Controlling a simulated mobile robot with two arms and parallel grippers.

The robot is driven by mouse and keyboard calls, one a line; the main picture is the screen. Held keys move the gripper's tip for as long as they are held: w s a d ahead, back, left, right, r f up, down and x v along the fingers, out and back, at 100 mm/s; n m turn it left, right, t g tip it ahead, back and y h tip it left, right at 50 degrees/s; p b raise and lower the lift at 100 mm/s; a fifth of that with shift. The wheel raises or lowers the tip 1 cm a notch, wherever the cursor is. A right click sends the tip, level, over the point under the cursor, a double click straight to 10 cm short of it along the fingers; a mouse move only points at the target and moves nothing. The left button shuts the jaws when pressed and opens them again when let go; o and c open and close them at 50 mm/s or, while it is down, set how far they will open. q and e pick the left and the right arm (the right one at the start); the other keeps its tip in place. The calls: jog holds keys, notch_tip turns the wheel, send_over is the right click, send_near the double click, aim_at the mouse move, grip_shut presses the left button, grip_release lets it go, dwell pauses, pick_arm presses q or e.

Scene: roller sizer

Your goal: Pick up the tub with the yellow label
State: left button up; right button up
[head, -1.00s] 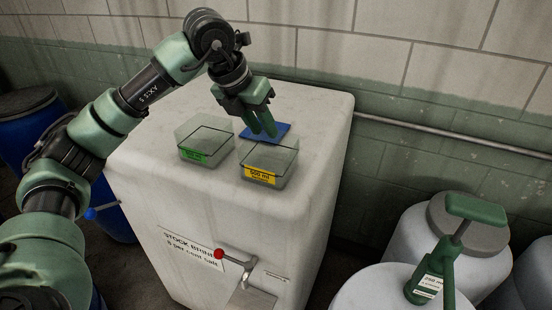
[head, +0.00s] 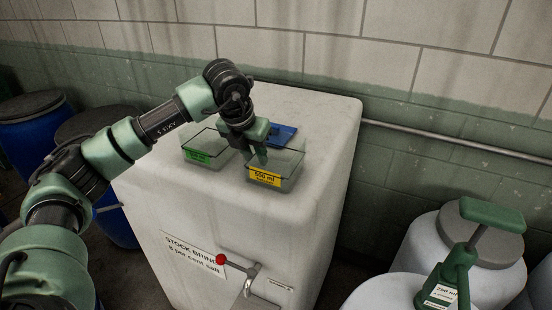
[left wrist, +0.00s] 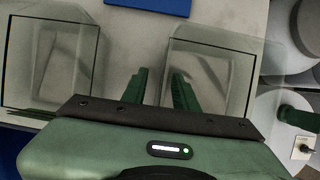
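The tub with the yellow label (head: 265,178) is clear and open-topped, upright on top of the white tank. In the left wrist view it is the right-hand tub (left wrist: 212,82). My left gripper (head: 261,158) points down at its back left side. In the left wrist view the fingers (left wrist: 163,90) are apart with nothing seen between them but the tub's near-left wall area. One finger is left of that wall and the other overlaps the tub's inside. I cannot tell whether they touch it. My right gripper is not in view.
A similar tub with a green label (head: 200,157) stands close to the left. A blue flat piece (head: 282,134) lies behind. The white tank (head: 325,140) has free room on its right. A tap with a red knob (head: 221,260) is on its front. A green pump (head: 462,255) stands right.

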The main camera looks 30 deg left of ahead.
pick_arm(q)
jog(key=shift+w+f, duration=0.1)
jog(key=shift+f, duration=0.2)
grip_shut()
jog(key=shift+r, duration=0.1)
dwell(1.1)
